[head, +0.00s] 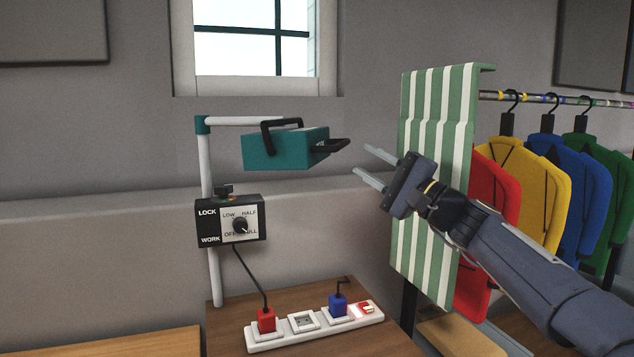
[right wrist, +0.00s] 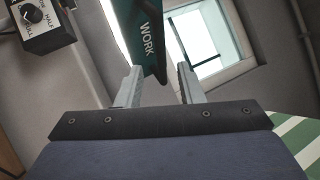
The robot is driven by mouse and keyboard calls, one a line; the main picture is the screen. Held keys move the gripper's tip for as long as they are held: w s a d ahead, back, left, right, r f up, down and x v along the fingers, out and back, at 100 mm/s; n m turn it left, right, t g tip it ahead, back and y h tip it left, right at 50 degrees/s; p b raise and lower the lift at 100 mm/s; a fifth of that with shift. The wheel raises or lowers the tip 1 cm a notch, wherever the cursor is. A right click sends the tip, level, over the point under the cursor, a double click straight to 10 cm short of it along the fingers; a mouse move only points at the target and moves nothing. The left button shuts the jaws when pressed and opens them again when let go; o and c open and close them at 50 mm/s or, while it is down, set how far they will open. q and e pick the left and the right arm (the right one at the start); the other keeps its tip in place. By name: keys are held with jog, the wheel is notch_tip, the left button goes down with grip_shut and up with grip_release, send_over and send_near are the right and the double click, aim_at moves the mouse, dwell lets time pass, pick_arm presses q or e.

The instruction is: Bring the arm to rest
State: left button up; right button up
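My right gripper (head: 374,168) is in the middle of the head view, its arm coming in from the lower right. Its two fingers are apart with nothing between them, just right of and below the black handle of the teal lamp head (head: 285,150). In the right wrist view the open fingers (right wrist: 158,85) show with the teal lamp part (right wrist: 140,32), marked WORK, beyond them. I cannot tell from these views whether the fingers touch the handle; a gap shows in the head view. My left gripper is not in view.
A control box (head: 231,222) with a dial sits on the white post. A power strip (head: 315,327) with red and blue plugs lies on the wooden table (head: 228,310). A green-striped board (head: 425,210) stands close behind my right gripper. Several garments (head: 525,185) hang on a rail at right.

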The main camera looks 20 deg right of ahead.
jog(key=s+a+f+n+g+h, duration=0.1)
jog(key=s+a+f+n+g, duration=0.3)
jog(key=s+a+f, duration=0.4)
jog(key=s+a+f+n+g, duration=0.35)
jog(key=s+f+g, duration=0.2)
jog(key=f, duration=0.45)
jog(key=s+a+f+n+g+h, duration=0.2)
jog(key=s+f+n+g+h, duration=0.35)
jog(key=s+f, duration=1.45)
notch_tip(320, 180, up, 15)
jog(key=w+t+p, duration=0.1)
jog(key=w+p, duration=0.1)
jog(key=p, duration=1.5)
jog(key=shift+d, duration=0.25)
jog(key=shift+h, duration=0.25)
